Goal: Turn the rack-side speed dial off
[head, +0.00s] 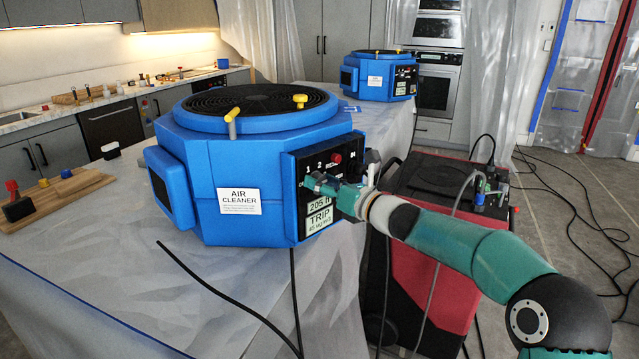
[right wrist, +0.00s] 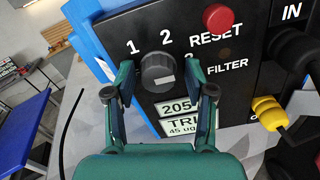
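The speed dial (right wrist: 158,70) is a dark round knob on the black control panel of the near blue air cleaner (head: 240,165). The marks 1 and 2 stand above it; another mark at its right is partly hidden. A pale mark shows on the knob's lower face, but I cannot tell its setting. In the head view the right gripper (head: 316,184) is at the panel and covers the dial. My left gripper is in neither view.
A red RESET button (right wrist: 218,18) and a yellow plug (right wrist: 268,112) are beside the dial. A second blue air cleaner (head: 378,78) stands farther back. A red and black machine (head: 445,185) stands right of the covered table. Black cables lie on the floor.

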